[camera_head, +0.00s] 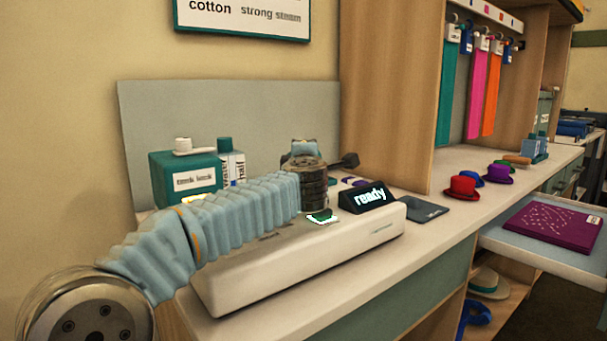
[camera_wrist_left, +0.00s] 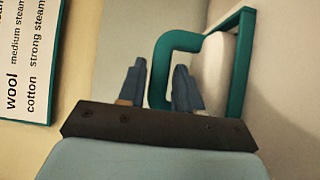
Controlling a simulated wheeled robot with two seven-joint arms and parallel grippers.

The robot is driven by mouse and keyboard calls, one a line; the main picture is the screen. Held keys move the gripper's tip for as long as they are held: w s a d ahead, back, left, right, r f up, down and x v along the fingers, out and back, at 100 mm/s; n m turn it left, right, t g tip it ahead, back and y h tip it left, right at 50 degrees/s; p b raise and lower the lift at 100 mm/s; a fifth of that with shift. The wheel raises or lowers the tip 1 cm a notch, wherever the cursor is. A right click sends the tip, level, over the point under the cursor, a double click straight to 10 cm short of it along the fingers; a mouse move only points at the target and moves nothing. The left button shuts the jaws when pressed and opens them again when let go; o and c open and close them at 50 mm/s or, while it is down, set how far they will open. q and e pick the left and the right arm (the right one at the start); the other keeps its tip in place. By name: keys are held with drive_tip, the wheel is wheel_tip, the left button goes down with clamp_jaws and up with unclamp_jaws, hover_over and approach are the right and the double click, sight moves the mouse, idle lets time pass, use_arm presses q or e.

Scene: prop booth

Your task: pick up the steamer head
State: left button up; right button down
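The steamer head, as far as I can tell, is the white body with a teal looped handle (camera_wrist_left: 176,41) in the left wrist view. It stands upright against a pale grey panel. My left gripper (camera_wrist_left: 160,62) has its two blue fingers apart, with the handle's near bar appearing between them. The right finger overlaps the handle's lower end; I see no clear contact. In the head view, my left gripper (camera_head: 303,146) is over the white steamer base (camera_head: 300,265), mostly behind my wrist. The steamer head is not distinguishable there. My right gripper is not in view.
A lit "ready" display (camera_head: 368,196) is on the base. A dark pad (camera_head: 422,208) and small hats (camera_head: 462,188) lie to the right. A purple board (camera_head: 552,226) is on a pulled-out shelf.

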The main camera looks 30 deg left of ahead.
use_arm(q)
drive_tip(key=shift+x, duration=0.95)
drive_tip(key=shift+c, duration=0.5)
clamp_jaws()
drive_tip(key=shift+r, duration=0.1)
